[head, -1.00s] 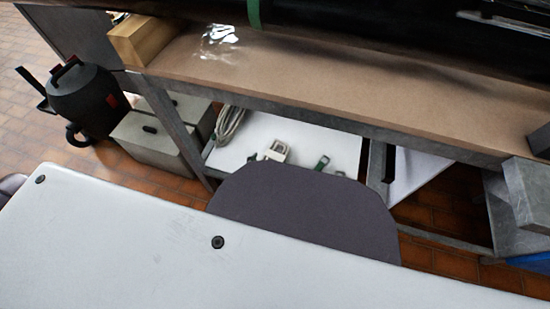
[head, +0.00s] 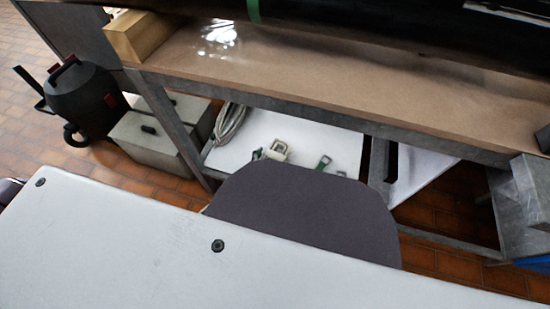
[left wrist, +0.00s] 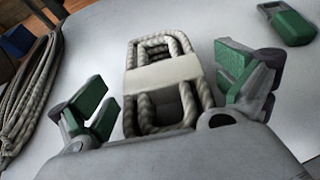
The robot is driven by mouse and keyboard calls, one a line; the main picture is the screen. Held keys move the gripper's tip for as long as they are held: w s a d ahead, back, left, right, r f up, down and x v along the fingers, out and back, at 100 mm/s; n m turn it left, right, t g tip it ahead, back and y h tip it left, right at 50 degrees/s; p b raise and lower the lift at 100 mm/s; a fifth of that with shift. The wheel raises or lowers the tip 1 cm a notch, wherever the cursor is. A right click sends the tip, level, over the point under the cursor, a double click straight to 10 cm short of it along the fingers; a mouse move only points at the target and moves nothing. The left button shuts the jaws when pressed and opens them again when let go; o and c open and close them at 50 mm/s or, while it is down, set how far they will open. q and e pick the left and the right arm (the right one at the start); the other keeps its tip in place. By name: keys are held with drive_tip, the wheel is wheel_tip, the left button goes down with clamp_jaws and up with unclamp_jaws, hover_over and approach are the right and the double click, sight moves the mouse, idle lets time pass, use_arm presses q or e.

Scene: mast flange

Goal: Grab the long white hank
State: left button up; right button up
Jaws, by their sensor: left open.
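A long, pale rope hank (head: 229,123) lies along the left side of the white lower shelf under the bench. It also shows at the left edge of the left wrist view (left wrist: 28,100), beside my gripper and apart from it. My left gripper (left wrist: 165,105) is open, with green-padded fingers spread wide. A shorter, boxy white rope hank (left wrist: 160,75) with a broad pale band lies in line with the gap between the fingers. That shorter hank also shows in the head view (head: 278,150).
A green-and-grey piece (left wrist: 287,23) lies right of the short hank. The brown bench top (head: 340,85) overhangs the shelf (head: 300,140), with a metal leg (head: 168,115) at its left. Grey boxes (head: 150,140) and a black canister (head: 85,98) stand left on the tiles.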

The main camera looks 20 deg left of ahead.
use_arm(q)
drive_tip(key=c, duration=1.1)
drive_tip(key=shift+o, duration=0.2)
drive_tip(key=shift+s, duration=0.1)
